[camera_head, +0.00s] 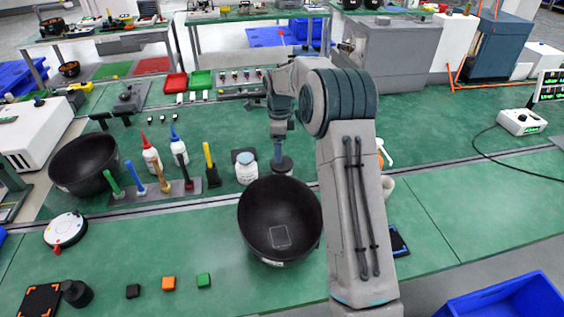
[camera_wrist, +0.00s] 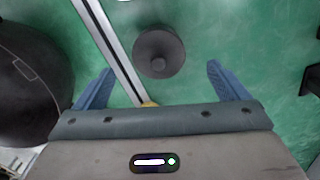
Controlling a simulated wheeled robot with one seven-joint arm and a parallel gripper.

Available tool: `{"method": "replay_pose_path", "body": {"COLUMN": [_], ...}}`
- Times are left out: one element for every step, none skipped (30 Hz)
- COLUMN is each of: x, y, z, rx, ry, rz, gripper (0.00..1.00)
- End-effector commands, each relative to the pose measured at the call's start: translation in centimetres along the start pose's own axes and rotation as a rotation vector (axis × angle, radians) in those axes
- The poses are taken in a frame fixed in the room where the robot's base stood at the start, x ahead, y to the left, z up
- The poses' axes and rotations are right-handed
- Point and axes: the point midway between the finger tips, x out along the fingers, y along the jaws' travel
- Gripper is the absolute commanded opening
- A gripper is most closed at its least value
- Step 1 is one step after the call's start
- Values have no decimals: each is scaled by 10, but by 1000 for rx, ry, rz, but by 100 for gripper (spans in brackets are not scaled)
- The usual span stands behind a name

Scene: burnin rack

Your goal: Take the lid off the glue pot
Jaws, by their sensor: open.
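A dark grey round pot with a knobbed top, which looks like the glue pot and its lid (camera_wrist: 160,52), stands on the green bench in the wrist view. In the head view the pot (camera_head: 283,168) is partly hidden behind my gripper (camera_head: 278,155). My gripper also shows in the wrist view (camera_wrist: 155,85), with its two blue fingers wide apart and nothing between them. The knob lies ahead of the fingertips, roughly midway across the gap, and apart from both. I cannot tell the exact height of the fingers above it.
A white jar (camera_head: 247,174) stands just left of the pot. A large black bowl (camera_head: 265,245) is in front; its rim shows at left in the wrist view (camera_wrist: 30,75). A tool rack (camera_head: 150,193) and glue bottles (camera_head: 151,158) stand further left. The bench at right is mostly clear.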

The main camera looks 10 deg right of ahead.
Motion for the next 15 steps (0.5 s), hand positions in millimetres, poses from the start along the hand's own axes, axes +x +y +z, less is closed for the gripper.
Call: {"method": "replay_pose_path", "body": {"x": [3,4,7,10,13,19,23,28,35,39,43,48,50,53,54], "y": [0,0,0,1,2,2,2,3,4,3,3,3,3,3,3], "z": [0,0,0,-1,-1,-2,-2,-2,-2,-2,-2,-2,-2,-2,-1], "rx": [0,0,0,0,1,1,1,0,-1,0,0,1,1,0,0], "ry": [0,0,0,0,1,1,1,0,0,1,0,0,0,0,0], "rz": [1,1,1,2,4,3,4,5,5,4,2,2,2,2,1], "gripper": [94,94,94,94,94,94,94,94,94,94,94,94,94,94,94]}}
